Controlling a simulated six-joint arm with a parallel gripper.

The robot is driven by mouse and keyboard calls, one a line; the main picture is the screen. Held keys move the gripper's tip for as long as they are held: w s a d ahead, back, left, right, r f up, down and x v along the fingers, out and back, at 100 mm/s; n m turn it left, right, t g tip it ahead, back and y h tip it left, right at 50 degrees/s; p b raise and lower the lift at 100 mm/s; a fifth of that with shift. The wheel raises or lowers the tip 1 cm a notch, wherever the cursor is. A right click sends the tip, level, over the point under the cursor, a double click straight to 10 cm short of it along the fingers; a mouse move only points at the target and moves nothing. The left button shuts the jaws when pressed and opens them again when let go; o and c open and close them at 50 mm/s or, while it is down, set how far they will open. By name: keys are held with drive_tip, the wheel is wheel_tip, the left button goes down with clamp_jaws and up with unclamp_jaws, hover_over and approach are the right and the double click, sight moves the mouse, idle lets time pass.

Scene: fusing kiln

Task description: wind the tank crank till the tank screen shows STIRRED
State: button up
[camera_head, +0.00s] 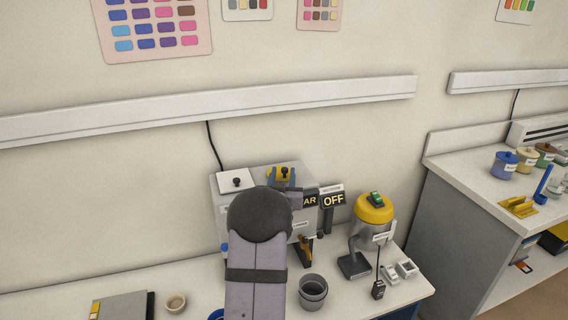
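The tank is a grey box (227,205) against the wall, mostly behind my arm. On its top is a yellow round part with a dark knob (284,171), which looks like the crank. My gripper (283,175) is at this yellow part, with blue finger-like pieces on either side of the knob. Whether they touch or grip it is too small to tell. A dark screen (310,201) on the tank's front shows the letters "AR"; my arm hides the rest of it. A second dark screen (333,201) beside it reads "OFF".
A white lid with a black knob (236,181) is at the tank's top left. A yellow-topped machine with a green switch (374,208) stands right of the tank. The right-hand bench (480,180) holds lidded jars.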

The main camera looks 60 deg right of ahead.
sight(280, 169)
drive_tip(key=shift+p+x, duration=1.15)
drive_tip(key=shift+x, duration=2.2)
drive_tip(key=shift+w+r, duration=0.1)
drive_tip(key=shift+r, duration=0.05)
drive_tip(key=shift+a, duration=0.1)
clamp_jaws()
